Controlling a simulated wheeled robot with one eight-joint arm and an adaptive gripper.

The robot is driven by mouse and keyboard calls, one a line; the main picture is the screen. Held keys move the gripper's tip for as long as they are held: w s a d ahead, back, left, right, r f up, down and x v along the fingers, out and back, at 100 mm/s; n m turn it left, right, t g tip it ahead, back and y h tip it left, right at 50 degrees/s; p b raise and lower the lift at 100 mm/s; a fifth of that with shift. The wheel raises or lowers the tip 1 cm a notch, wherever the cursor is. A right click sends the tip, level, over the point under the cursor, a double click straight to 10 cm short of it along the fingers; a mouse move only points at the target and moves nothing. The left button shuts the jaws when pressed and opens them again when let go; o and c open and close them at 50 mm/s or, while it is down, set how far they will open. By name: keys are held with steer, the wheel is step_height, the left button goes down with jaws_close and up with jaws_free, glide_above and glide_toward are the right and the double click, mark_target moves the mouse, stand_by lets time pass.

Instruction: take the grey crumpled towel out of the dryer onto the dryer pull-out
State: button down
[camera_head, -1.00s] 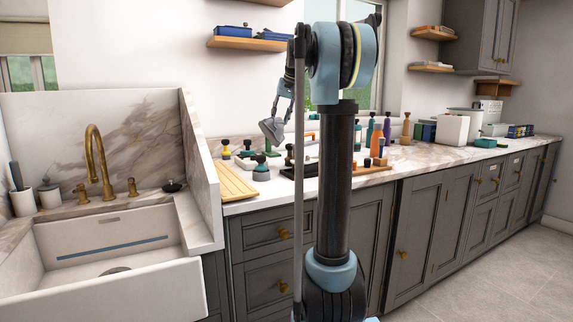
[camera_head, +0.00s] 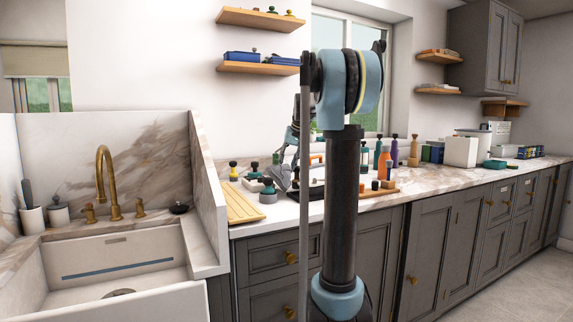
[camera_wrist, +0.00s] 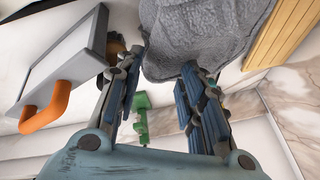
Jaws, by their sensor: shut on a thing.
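The grey crumpled towel (camera_wrist: 190,35) hangs at the fingertips of my gripper (camera_wrist: 168,66) in the wrist view, which is shut on it. The towel's far part runs out of that picture. In the head view the towel (camera_head: 281,177) is a small grey shape over the counter's back part, left of my arm's column. My gripper (camera_head: 290,150) is above it, partly hidden behind my own arm. I see neither the dryer nor its pull-out in these views.
The marble counter (camera_head: 440,178) holds several bottles, a wooden board (camera_head: 240,203) and small knobbed items near the towel. A sink (camera_head: 120,262) is at left. In the wrist view a grey-rimmed box with an orange handle (camera_wrist: 45,112) lies left of the fingers.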

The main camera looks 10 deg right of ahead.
steer(key=c, duration=1.1)
jaws_free()
